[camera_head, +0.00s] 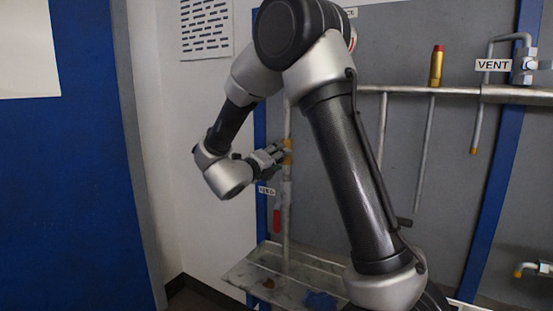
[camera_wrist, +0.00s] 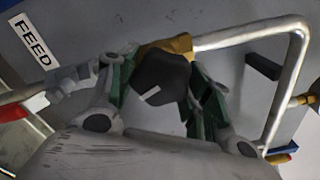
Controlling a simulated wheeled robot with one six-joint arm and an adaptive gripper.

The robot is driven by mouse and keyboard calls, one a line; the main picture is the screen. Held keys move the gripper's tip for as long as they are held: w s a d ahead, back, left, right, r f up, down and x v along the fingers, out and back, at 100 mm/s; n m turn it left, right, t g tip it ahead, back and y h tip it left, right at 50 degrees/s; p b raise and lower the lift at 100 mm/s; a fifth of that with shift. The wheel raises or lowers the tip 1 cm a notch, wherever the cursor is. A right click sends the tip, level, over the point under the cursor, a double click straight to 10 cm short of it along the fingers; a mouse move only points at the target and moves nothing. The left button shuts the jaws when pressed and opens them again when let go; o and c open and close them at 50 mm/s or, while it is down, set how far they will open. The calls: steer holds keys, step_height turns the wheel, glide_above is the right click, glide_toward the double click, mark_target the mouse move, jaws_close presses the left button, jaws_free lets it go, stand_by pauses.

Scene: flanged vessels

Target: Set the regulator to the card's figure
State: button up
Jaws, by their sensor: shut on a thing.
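The regulator has a black knob (camera_wrist: 162,82) with a white mark and a brass body (camera_wrist: 178,46) on a bent steel pipe in the wrist view. My gripper (camera_wrist: 164,88) has its green-padded fingers on either side of the knob and is shut on it. In the head view my gripper (camera_head: 276,153) is at the brass regulator (camera_head: 288,151) on the vertical pipe, left of my arm. The knob is hidden there. A FEED label (camera_wrist: 32,40) shows near the pipe in the wrist view. No readable card figure shows.
A red-handled valve (camera_head: 277,218) hangs below the regulator, above a grey metal ledge (camera_head: 240,275). A horizontal pipe (camera_head: 400,90), a brass fitting with a red top (camera_head: 437,66) and a VENT label (camera_head: 493,65) are at right. A printed sheet (camera_head: 206,28) hangs on the wall.

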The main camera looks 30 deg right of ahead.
steer(key=shift+s+f, duration=0.1)
steer(key=shift+f, duration=0.1)
steer(key=o, duration=0.9)
steer(key=shift+o, duration=0.5)
steer(key=shift+r, duration=0.1)
steer(key=v, duration=1.2)
